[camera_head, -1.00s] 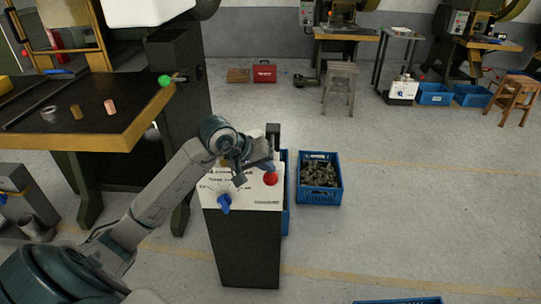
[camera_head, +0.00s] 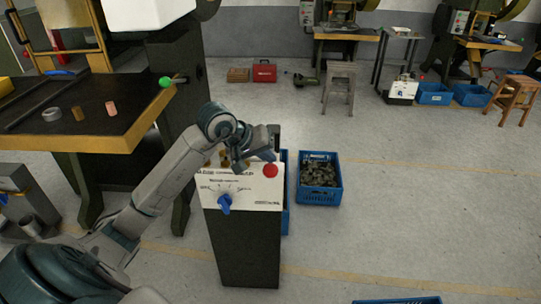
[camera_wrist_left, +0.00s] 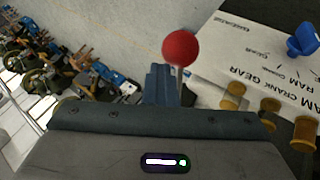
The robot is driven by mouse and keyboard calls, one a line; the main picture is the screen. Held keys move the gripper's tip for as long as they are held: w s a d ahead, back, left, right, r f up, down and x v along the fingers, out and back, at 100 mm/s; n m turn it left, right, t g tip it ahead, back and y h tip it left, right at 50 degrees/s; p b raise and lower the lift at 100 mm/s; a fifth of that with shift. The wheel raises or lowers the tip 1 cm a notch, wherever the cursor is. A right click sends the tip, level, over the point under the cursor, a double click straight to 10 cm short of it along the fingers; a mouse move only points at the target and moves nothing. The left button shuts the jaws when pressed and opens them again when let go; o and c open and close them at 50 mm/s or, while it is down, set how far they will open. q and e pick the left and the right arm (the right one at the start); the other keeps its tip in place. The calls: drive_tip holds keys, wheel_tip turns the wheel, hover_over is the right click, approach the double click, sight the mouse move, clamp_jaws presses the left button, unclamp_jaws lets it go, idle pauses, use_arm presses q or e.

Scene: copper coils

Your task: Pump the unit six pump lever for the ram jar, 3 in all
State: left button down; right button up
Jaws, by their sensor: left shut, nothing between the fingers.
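A lever with a red ball knob (camera_head: 270,170) stands at the right of a dark pedestal box (camera_head: 240,245) with a white labelled top. My left gripper (camera_head: 265,154) is shut and empty just above and behind the ball in the head view. In the left wrist view the red ball (camera_wrist_left: 182,48) sits on a thin rod just right of my shut fingers (camera_wrist_left: 160,85); I cannot tell whether they touch. The labels there read RAM CRANK GEAR; no unit number or jar is readable. My right gripper is not in view.
The box top also bears a blue rotary knob (camera_head: 224,203) and several brass posts (camera_wrist_left: 268,108). A blue crate (camera_head: 319,197) of metal parts stands right of the box. A press table (camera_head: 128,146) is at the left.

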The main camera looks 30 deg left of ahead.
use_arm(q)
drive_tip(key=shift+w+a+r+p, duration=0.15)
drive_tip(key=shift+r+p, duration=0.1)
drive_tip(key=shift+r, duration=0.6)
drive_tip(key=shift+w+a+r+p, duration=0.15)
drive_tip(key=shift+r+p, duration=0.1)
drive_tip(key=shift+r, duration=0.55)
drive_tip(key=shift+d, duration=0.15)
drive_tip(key=shift+r, duration=0.1)
drive_tip(key=shift+w+a+r+p, duration=0.15)
drive_tip(key=shift+r+p, duration=0.4)
drive_tip(key=shift+r, duration=0.65)
drive_tip(key=shift+w+a+r+p, duration=0.1)
drive_tip(key=shift+r+p, duration=0.4)
drive_tip(key=shift+r, duration=0.7)
drive_tip(key=shift+d, duration=0.1)
